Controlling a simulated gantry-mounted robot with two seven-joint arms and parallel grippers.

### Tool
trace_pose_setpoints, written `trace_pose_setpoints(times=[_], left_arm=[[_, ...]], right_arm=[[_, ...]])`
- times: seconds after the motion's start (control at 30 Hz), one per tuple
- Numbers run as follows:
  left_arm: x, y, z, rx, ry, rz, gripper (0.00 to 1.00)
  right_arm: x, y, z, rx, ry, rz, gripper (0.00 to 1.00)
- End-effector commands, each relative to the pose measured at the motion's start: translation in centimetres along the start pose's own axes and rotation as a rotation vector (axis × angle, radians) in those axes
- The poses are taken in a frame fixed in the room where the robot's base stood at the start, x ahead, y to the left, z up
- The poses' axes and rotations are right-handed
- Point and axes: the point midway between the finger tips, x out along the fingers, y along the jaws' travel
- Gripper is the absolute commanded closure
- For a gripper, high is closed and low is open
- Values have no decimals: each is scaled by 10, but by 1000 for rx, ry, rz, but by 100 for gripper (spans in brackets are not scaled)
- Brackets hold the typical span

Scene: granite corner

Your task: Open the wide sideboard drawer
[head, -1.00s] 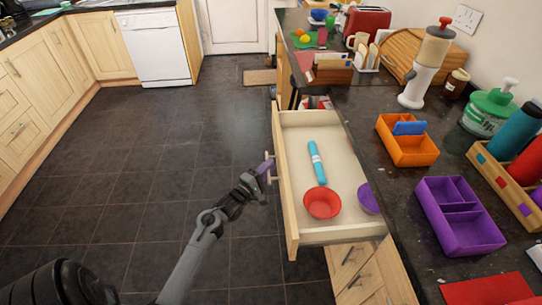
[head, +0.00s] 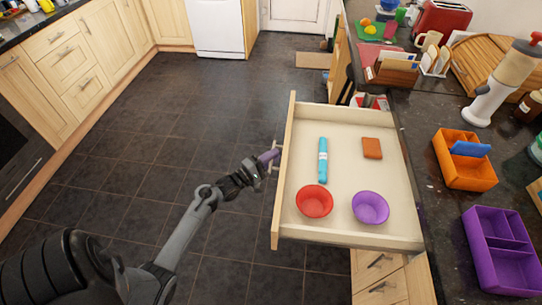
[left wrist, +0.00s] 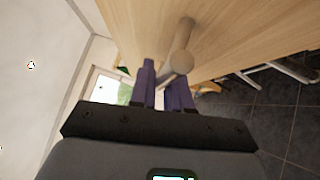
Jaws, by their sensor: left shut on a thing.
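The wide drawer (head: 343,119) stands pulled out from under the dark counter in the head view. Inside lie a turquoise stick-like item (head: 323,161), a red bowl (head: 314,201), a purple bowl (head: 370,208) and an orange-brown block (head: 372,148). My left gripper (head: 268,157) is at the drawer's front face, shut on its handle (head: 273,169). In the left wrist view the purple fingers (left wrist: 162,88) are at the wooden bar handle (left wrist: 180,55), which partly hides behind them. My right gripper is not in view.
The counter right of the drawer carries an orange divided box (head: 464,172), a purple divided box (head: 497,262), a white-and-tan dispenser (head: 497,85) and a red toaster (head: 441,24). Dark tiled floor (head: 130,160) is clear left of the drawer. Cabinets (head: 75,65) line the far left.

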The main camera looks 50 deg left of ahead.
Motion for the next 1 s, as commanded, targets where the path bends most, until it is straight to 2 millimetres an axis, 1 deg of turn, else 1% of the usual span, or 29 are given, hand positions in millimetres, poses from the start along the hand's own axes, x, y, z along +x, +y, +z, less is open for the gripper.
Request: trace_pose_setpoints(times=[0.2, 0.23, 0.3, 0.33, 0.6, 0.73, 0.87, 1.0], left_arm=[[1, 1, 1, 0, -3, 2, 100], [1, 1, 1, 1, -3, 2, 78], [0, 1, 1, 0, -2, 1, 68], [0, 1, 1, 1, -2, 1, 64], [0, 0, 0, 0, -1, 0, 64], [-6, 0, 0, 0, 0, -1, 64], [-20, 0, 0, 0, 0, -3, 64], [-44, -1, 0, -1, 1, -3, 64]], right_arm=[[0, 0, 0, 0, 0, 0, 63], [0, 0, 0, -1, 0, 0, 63], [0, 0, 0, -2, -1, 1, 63], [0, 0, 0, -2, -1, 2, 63], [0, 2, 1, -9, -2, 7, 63], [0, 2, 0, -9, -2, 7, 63], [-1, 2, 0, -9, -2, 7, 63], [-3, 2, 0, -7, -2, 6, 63]])
